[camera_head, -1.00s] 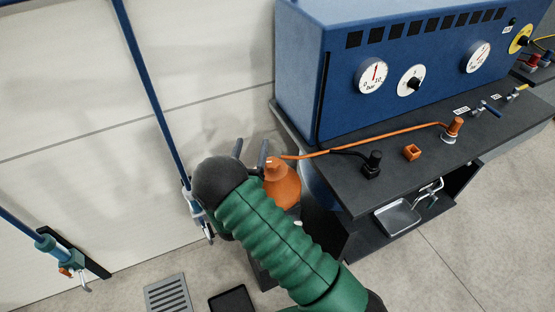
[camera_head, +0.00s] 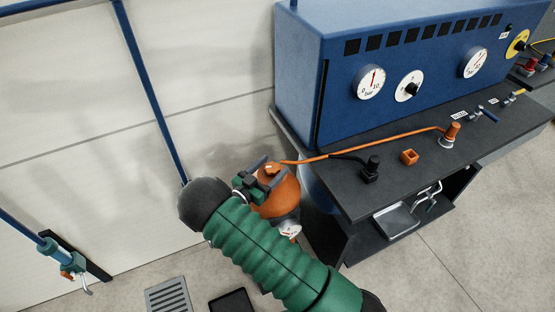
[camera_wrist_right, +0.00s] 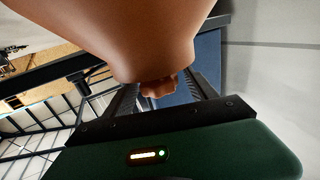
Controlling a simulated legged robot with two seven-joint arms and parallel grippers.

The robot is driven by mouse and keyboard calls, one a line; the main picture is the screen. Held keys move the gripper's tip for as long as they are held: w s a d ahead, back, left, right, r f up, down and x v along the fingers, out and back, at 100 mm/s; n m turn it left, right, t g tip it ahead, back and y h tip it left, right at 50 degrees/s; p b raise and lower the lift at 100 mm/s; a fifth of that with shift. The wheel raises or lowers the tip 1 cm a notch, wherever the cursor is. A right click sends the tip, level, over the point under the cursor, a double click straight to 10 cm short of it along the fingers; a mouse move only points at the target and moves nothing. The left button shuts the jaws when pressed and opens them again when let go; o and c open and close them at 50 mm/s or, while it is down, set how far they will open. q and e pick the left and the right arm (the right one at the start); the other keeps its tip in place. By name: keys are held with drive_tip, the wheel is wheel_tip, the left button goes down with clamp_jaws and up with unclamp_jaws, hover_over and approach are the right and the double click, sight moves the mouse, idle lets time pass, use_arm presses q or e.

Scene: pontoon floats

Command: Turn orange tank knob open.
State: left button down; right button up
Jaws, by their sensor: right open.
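The orange tank (camera_head: 286,200) stands beside the left end of the dark workbench, partly hidden behind my right arm. Its orange knob (camera_head: 271,167) is at the top, where an orange hose meets the tank. My right gripper (camera_head: 265,174) is open at the tank top, one finger on each side of the knob. In the right wrist view the tank (camera_wrist_right: 130,35) fills the top, and the knob (camera_wrist_right: 158,88) shows between the two dark fingers (camera_wrist_right: 162,95). I cannot tell whether the fingers touch it. My left gripper is not in view.
The orange hose (camera_head: 365,146) runs over the workbench (camera_head: 345,196) to an orange fitting (camera_head: 451,132). A blue panel with gauges (camera_head: 420,60) stands on the bench. A blue pipe (camera_head: 150,90) runs down the wall left of the tank.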

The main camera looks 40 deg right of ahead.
drive_tip(key=shift+w+d, duration=0.15)
drive_tip(key=shift+d, duration=0.65)
drive_tip(key=shift+w+d, duration=0.1)
drive_tip(key=shift+d, duration=0.7)
drive_tip(key=c, duration=1.4)
